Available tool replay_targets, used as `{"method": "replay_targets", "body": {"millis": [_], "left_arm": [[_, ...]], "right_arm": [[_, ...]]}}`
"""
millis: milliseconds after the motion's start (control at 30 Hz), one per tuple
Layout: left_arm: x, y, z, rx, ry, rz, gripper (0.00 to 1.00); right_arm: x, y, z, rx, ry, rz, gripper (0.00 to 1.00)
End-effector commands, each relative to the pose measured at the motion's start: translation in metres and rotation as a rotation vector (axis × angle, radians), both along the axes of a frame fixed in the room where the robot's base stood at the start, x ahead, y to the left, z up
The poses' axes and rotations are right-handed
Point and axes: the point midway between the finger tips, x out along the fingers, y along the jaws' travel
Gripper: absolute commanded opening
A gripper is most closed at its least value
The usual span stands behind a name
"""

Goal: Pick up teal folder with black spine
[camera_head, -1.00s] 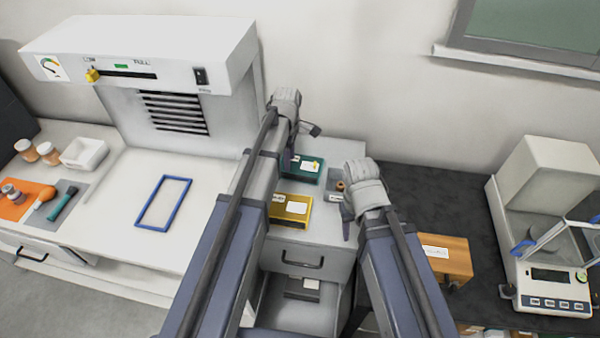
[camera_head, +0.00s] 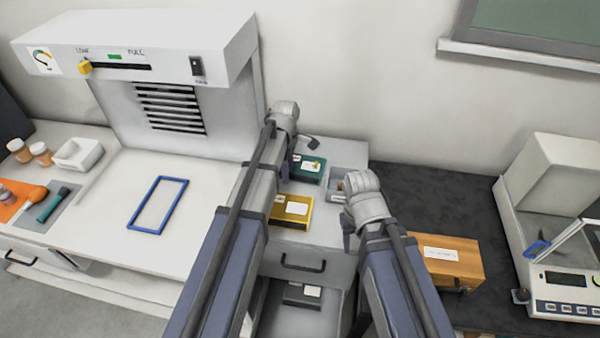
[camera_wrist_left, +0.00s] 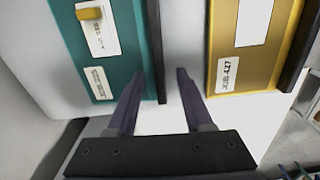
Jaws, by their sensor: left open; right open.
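The teal folder (camera_head: 307,168) lies on the white cabinet top, partly hidden by my left arm in the head view. In the left wrist view the teal folder (camera_wrist_left: 128,58) is at upper left, with a yellow tab, white labels and its black spine (camera_wrist_left: 155,40) along its right edge. My left gripper (camera_head: 285,170) is open and empty beside the folder. In the wrist view the fingers of my left gripper (camera_wrist_left: 161,75) lie either side of the spine's line; contact cannot be told. My right gripper (camera_head: 348,232) is open to the right, its fingers mostly hidden.
A yellow folder (camera_head: 291,209) lies nearer me, and shows right of the fingers in the wrist view (camera_wrist_left: 237,75). A grey tray (camera_head: 348,178) sits right of the teal folder. An orange box (camera_head: 447,262) and a balance (camera_head: 565,280) stand on the dark table.

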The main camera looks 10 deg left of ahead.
Motion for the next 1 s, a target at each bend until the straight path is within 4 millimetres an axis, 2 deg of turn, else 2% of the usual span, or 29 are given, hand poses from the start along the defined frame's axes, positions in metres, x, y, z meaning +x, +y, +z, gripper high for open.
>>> {"method": "replay_targets", "body": {"millis": [67, 500, 1000], "left_arm": [[0.0, -0.0001, 0.0005, 0.0, 0.0, 0.0, 0.48], [0.0, -0.0001, 0.0005, 0.0, 0.0, 0.0, 0.0], [0.0001, -0.0001, 0.0005, 0.0, 0.0, 0.0, 0.0]], "right_arm": [[0.0, 0.0, 0.0005, 0.0, 0.0, 0.0, 0.5], [0.0, 0.0, 0.0005, 0.0, 0.0, 0.0, 0.5], [0.0, 0.0, 0.0005, 0.0, 0.0, 0.0, 0.5]]}}
